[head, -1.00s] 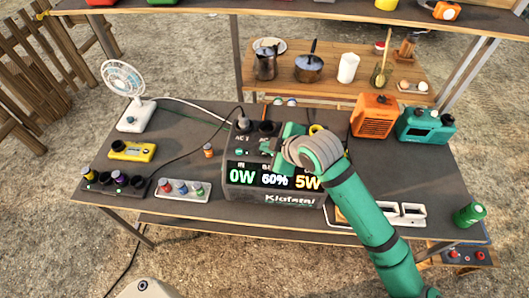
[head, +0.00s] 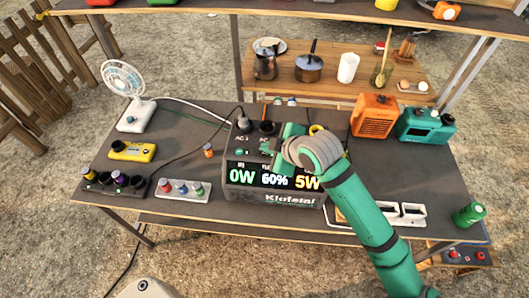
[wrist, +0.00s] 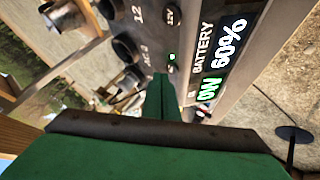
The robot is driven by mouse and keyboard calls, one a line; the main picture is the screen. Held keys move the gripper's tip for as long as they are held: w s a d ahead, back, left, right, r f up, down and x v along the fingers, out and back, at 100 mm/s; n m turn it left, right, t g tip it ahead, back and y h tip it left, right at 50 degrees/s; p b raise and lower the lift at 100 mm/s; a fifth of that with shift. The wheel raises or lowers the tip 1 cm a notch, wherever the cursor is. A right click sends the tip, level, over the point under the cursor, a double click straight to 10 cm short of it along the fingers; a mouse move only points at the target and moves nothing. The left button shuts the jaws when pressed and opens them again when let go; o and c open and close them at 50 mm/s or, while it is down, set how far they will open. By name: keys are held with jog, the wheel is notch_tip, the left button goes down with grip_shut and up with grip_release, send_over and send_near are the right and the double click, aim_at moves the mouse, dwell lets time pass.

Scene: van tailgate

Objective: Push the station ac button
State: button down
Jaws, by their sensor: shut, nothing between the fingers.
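The power station (head: 275,198) stands on the dark table, its front display reading 0W, 60% and 5W. Its top panel carries sockets and small controls. A small greenish control (head: 239,152), which may be the AC button, sits at the panel's left front. My gripper (head: 265,147) is shut and empty over the panel, to the right of that control. In the wrist view my green fingers (wrist: 164,85) point at the panel, close to a small green light (wrist: 172,57). They hide part of the panel, and I cannot tell whether they touch it.
A plug (head: 243,123) with a cable stands in a back socket near my gripper. An orange box (head: 374,116) and a teal unit (head: 425,126) stand to the right. A white fan (head: 124,82) and yellow device (head: 132,150) are left.

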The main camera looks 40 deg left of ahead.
jog(key=shift+f, duration=0.15)
jog(key=shift+f, duration=0.25)
jog(key=shift+f, duration=0.15)
dwell(0.4)
jog(key=shift+r, duration=0.6)
notch_tip(320, 180, up, 6)
dwell(0.8)
dwell(0.4)
